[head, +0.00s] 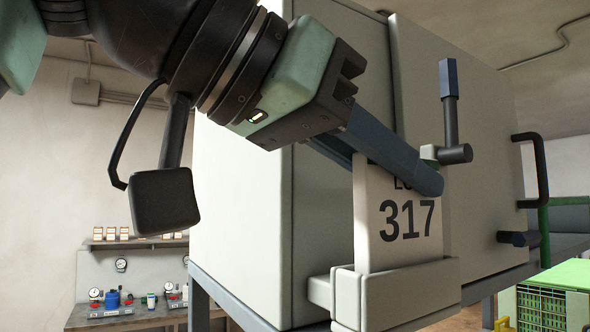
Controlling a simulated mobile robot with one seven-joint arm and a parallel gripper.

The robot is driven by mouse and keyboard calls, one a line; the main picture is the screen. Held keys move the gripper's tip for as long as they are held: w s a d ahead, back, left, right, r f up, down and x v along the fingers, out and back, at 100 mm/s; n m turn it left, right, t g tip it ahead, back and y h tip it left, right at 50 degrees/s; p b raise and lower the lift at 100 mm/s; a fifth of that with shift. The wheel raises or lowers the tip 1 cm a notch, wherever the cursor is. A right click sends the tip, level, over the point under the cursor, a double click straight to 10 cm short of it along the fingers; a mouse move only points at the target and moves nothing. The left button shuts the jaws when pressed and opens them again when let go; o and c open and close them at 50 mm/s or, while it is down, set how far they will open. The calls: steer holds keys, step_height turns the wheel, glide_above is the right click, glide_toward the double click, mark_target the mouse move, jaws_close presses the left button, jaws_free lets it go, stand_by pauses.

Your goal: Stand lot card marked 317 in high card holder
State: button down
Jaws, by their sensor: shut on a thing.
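The lot card (400,235) is a white card with black print reading 317, seen in the head view right of centre. My gripper (425,180) is shut on the card's upper part, and one finger covers part of the top line of print. The card stands roughly upright, with its lower edge hidden behind the front of the card holder (410,292). The holder is a pale open-topped pocket on the side of a large cabinet. Whether the card rests on the holder's bottom cannot be seen.
The pale cabinet (250,225) stands close behind the card. A blue-handled lever (449,95) and a dark bar handle (541,175) stick out from it, right of my gripper. A green crate (560,290) is at lower right. A bench with gauges (125,312) is far left.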

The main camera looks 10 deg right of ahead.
steer(key=shift+c, duration=1)
jaws_free()
steer(key=shift+r, duration=0.1)
steer(key=s+a+r+p, duration=0.2)
steer(key=s+r+p, duration=0.1)
steer(key=r+p, duration=0.1)
steer(key=shift+r+p, duration=0.4)
steer(key=shift+r, duration=0.3)
